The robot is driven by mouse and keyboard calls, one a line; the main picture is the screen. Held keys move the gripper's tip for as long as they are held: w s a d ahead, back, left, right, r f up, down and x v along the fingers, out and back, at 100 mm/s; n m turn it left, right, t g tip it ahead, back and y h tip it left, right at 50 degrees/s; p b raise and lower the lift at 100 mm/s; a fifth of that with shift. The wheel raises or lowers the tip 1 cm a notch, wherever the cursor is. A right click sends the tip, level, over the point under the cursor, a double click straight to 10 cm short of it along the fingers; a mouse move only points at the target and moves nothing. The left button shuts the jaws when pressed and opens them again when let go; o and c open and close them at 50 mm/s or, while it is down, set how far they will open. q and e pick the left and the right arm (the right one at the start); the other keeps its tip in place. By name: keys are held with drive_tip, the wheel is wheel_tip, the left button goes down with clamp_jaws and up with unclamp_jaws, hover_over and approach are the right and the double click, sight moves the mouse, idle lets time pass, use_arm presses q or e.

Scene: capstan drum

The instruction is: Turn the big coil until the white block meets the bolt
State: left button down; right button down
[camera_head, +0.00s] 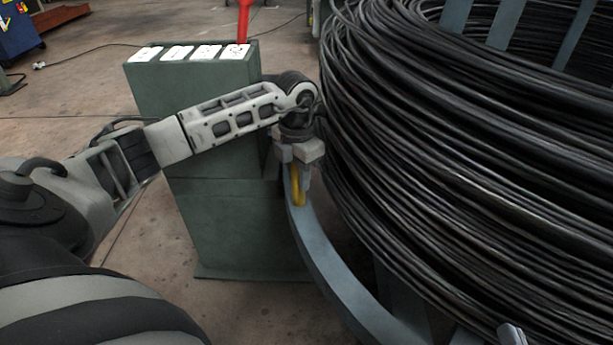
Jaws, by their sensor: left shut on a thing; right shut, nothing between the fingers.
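The big coil (430,150) of dark wire fills the right side, held in a blue-grey frame with a curved lower rim (330,275). My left arm reaches across to the coil's left side. My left gripper (297,167) points down at the rim, shut on a yellow piece (298,190) that stands at the rim's end nearest the cabinet. The fingers hide the piece's upper part. A small light-grey tip at the bottom edge looks like my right gripper (512,334), shut and empty, mostly cut off by the frame. I cannot make out the white block or the bolt.
A green cabinet (225,225) stands close behind and left of my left gripper, with white labelled panels (176,53) and a red upright handle (243,20) on top. Blue equipment (17,28) stands at the far left. The concrete floor (80,110) on the left is mostly clear, with a cable.

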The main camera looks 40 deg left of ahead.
use_arm(q)
drive_tip(key=c, duration=1.1)
unclamp_jaws()
drive_tip(key=shift+a+r, duration=0.15)
drive_tip(key=shift+a, duration=0.2)
drive_tip(key=shift+d, duration=0.15)
use_arm(e)
drive_tip(key=shift+a, duration=0.1)
drive_tip(key=shift+r, duration=0.1)
use_arm(q)
drive_tip(key=shift+r, duration=0.2)
wheel_tip(320, 180, up, 5)
drive_tip(key=shift+f+p, duration=0.1)
drive_tip(key=shift+p, duration=0.95)
wheel_tip(320, 180, up, 4)
drive_tip(key=shift+d+p, duration=0.1)
drive_tip(key=shift+p, duration=0.6)
wheel_tip(320, 180, up, 7)
drive_tip(key=shift+s+f+p, duration=0.1)
drive_tip(key=shift+f+p, duration=0.1)
drive_tip(key=shift+p, duration=0.7)
use_arm(e)
drive_tip(key=shift+s+d+f+n+g+h, duration=0.2)
drive_tip(key=shift+d+f+n+g+h, duration=0.65)
drive_tip(key=shift+f+n+h, duration=0.1)
